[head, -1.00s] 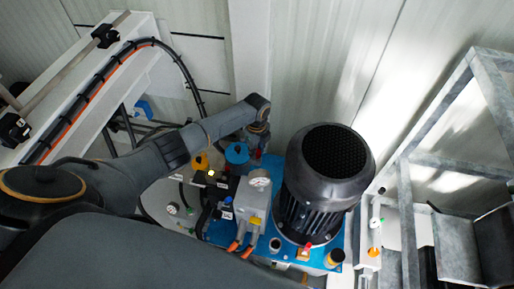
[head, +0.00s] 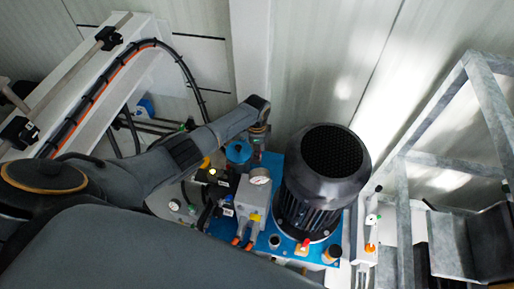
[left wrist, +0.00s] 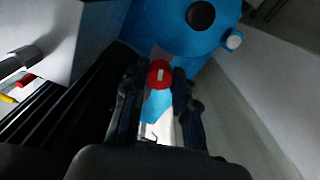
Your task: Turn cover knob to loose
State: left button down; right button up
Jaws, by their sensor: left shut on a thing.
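In the left wrist view, a small round red knob (left wrist: 160,74) with a white bar mark sits between the two dark fingers of my left gripper (left wrist: 159,82). The fingers are shut on its sides. The white bar stands about upright in the picture. Below the knob, a light blue part shows between the fingers. In the head view, my left arm reaches over to the back of the pump unit, and its wrist points down beside the blue cap (head: 238,152). The fingertips and the red knob are hard to make out there. My right gripper is not in view.
A large black motor (head: 322,185) stands close right of my left wrist on a blue base. A grey metal frame (head: 405,215) is at right. The wall lies close behind the wrist.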

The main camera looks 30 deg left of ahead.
pick_arm(q)
jog(key=shift+a, duration=0.1)
dwell(0.4)
jog(key=c, duration=1.1)
grip_release()
jog(key=shift+o, duration=0.2)
jog(key=shift+r, duration=0.55)
notch_tip(320, 180, up, 11)
